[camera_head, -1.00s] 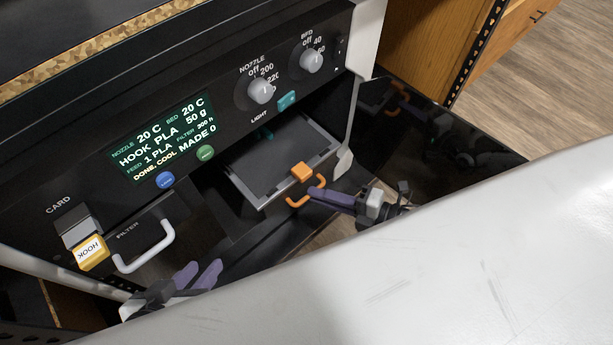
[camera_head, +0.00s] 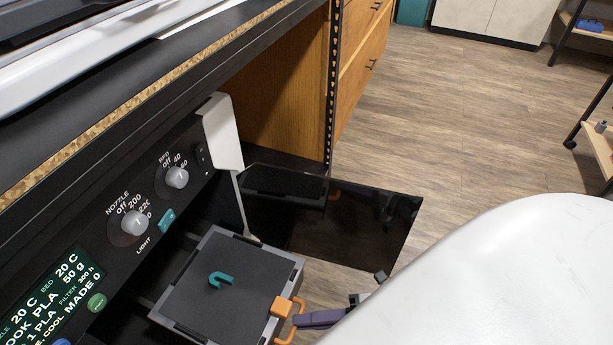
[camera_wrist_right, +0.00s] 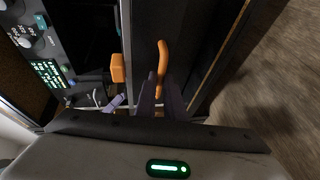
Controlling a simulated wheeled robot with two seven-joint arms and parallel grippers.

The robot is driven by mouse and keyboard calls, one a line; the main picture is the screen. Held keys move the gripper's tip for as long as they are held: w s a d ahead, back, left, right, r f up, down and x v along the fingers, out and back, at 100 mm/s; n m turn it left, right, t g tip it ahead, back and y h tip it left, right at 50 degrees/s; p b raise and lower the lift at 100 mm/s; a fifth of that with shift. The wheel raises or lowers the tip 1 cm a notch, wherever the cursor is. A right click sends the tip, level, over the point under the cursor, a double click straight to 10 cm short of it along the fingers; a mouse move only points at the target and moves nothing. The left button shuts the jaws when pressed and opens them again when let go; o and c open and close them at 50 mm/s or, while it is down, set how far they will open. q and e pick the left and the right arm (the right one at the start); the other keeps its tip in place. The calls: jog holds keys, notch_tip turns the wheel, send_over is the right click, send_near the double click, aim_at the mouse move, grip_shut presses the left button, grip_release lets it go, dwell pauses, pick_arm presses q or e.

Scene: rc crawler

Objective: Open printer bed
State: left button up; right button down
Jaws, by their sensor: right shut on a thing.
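The printer bed (camera_head: 225,300) is a dark plate in a grey frame, slid out of the printer front. A teal hook-shaped piece (camera_head: 220,280) lies on it. An orange block (camera_head: 282,307) sits at its front edge, beside an orange handle (camera_head: 299,306). My right gripper (camera_head: 299,320) is shut on this handle; in the right wrist view the handle (camera_wrist_right: 162,58) stands between the purple fingers (camera_wrist_right: 161,82). My left gripper is outside the head view; purple fingers low in the right wrist view (camera_wrist_right: 114,103) look like its own, too small to judge.
The dark glossy door (camera_head: 340,225) stands open right of the bed. The control panel has nozzle (camera_head: 134,221) and bed (camera_head: 177,177) knobs and a lit screen (camera_head: 50,300).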

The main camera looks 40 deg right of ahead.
dwell(0.3)
jog(key=c, duration=1.8)
grip_release()
jog(key=shift+c, duration=0.2)
jog(key=shift+s, duration=0.1)
jog(key=p+v, duration=0.1)
jog(key=v, duration=0.9)
jog(key=shift+d, duration=0.2)
